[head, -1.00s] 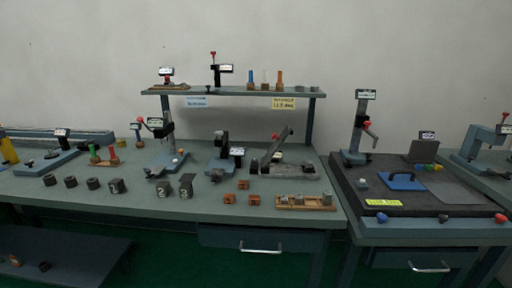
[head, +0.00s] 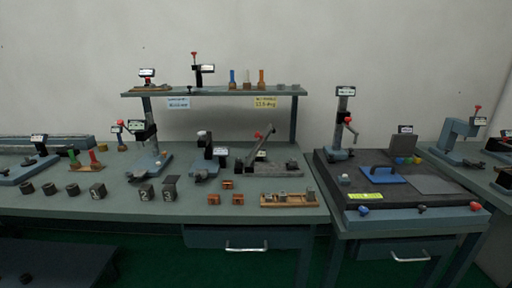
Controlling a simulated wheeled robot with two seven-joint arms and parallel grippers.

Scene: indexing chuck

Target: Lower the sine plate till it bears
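The sine plate (head: 260,148) stands on the back half of the left bench, right of its middle. Its dark top plate is tilted, with the right end raised. A red knob (head: 258,135) shows beside the plate. Its grey base (head: 277,169) lies flat on the bench. The gap under the plate is too small to judge in detail. Neither of my grippers is in view.
A wooden tray of small blocks (head: 289,199) and orange blocks (head: 214,199) lie in front of the sine plate. A gauge stand (head: 205,157) stands left of it. A shelf (head: 215,91) runs above. The right bench carries a dark surface plate (head: 400,199).

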